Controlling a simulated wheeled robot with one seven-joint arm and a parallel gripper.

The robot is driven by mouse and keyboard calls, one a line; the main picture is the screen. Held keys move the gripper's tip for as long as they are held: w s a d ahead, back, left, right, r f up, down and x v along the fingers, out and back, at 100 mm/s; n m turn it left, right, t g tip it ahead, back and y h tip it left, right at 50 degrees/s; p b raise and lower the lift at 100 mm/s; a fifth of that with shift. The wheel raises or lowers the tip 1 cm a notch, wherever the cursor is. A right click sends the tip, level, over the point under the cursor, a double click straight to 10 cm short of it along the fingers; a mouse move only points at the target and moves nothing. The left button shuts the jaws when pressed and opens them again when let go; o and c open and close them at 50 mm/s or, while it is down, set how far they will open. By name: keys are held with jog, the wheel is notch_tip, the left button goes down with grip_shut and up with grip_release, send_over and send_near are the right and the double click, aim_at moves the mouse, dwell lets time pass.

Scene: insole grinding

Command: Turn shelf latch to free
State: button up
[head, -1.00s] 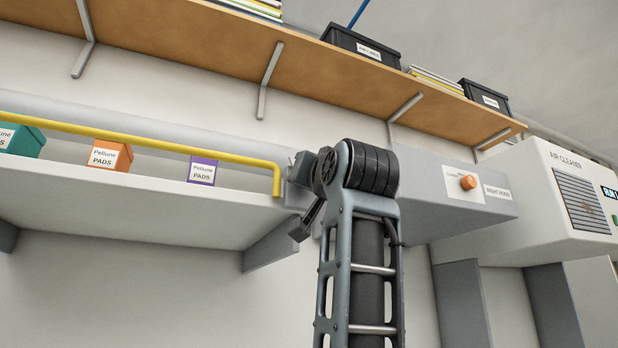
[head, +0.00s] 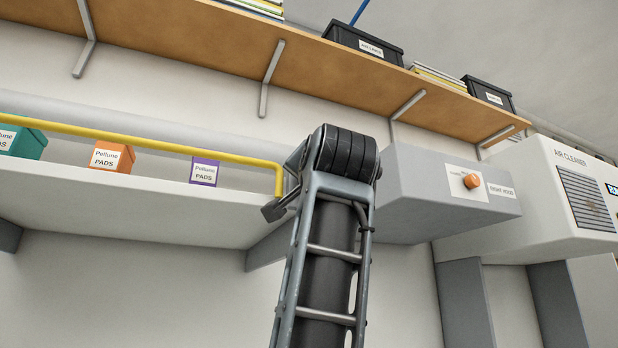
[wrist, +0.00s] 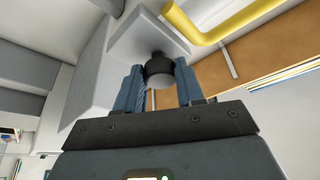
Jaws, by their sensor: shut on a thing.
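The yellow bar (head: 150,146) runs along the front of the white shelf (head: 110,205) and bends down at its right end in the head view. In the wrist view, the bar (wrist: 215,25) ends by a dark round knob (wrist: 160,70) on a grey block; I take this knob to be the latch. My gripper (wrist: 158,82) has its two blue-grey fingers on either side of the knob and is shut on it. In the head view my arm hides the knob and most of my gripper.
Teal, orange (head: 112,157) and purple (head: 204,172) pad boxes stand on the shelf behind the bar. A grey hood box (head: 420,190) with an orange knob (head: 471,181) is close to the right of my arm. A wooden shelf (head: 230,42) runs above.

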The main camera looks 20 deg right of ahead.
jog(key=o, duration=1)
jog(key=shift+o, duration=0.2)
jog(key=b+v, duration=0.2)
jog(key=v, duration=0.5)
jog(key=shift+s+f+b, duration=0.2)
jog(key=shift+s+b, duration=0.15)
jog(key=shift+a, duration=0.1)
